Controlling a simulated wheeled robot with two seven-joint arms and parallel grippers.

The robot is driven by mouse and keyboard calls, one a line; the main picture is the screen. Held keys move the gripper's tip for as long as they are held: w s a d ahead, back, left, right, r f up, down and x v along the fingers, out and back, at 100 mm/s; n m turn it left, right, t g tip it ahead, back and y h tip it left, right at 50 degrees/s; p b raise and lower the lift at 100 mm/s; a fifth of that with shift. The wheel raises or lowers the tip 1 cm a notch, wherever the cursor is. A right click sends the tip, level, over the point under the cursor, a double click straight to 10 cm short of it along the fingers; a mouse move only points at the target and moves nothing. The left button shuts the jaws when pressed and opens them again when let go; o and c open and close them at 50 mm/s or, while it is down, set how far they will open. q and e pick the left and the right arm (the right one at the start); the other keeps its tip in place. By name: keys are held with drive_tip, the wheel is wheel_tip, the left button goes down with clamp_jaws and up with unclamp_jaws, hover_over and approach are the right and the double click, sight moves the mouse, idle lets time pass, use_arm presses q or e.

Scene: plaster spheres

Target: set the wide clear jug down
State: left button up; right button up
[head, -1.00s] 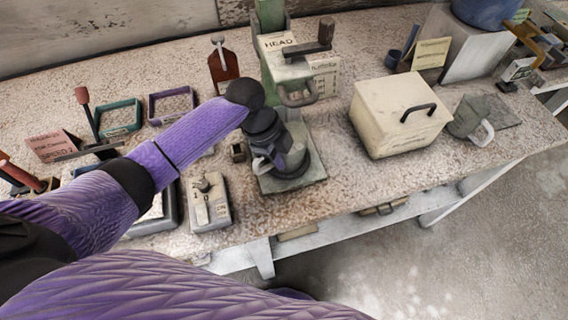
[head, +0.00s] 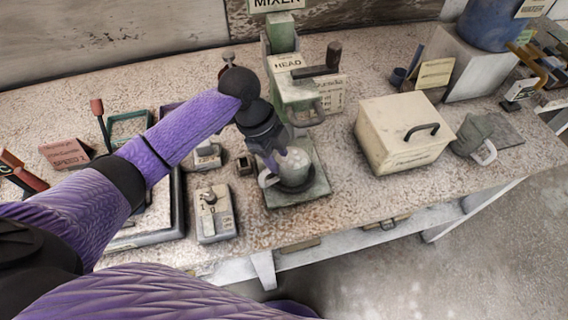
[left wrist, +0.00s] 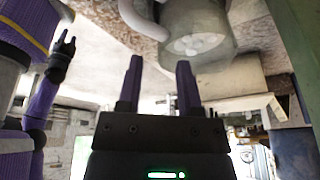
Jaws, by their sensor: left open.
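The wide clear jug (head: 294,163) looks greyish and stands upright on the green base plate (head: 318,190) of the mixer, over a dark round seat. Its pale handle (head: 266,179) points left. In the left wrist view the jug (left wrist: 197,32) shows close up beyond the fingertips, with part of its handle beside it. My left gripper (head: 270,155) is open at the jug's upper left side, its fingers (left wrist: 158,62) apart with nothing between them. Whether a finger touches the jug I cannot tell. What seems to be my right gripper (left wrist: 62,48) is small at the left of the wrist view.
The mixer head (head: 293,85) rises just behind the jug. A cream box (head: 385,130) stands to the right, with a grey-green jug (head: 470,135) past it. A small switch box (head: 214,212) lies to the left. The bench front is clear between plate and cream box.

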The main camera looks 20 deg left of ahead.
use_arm(q)
drive_tip(key=p+v, duration=0.1)
drive_tip(key=v, duration=0.5)
drive_tip(key=shift+r, duration=0.2)
idle(0.8)
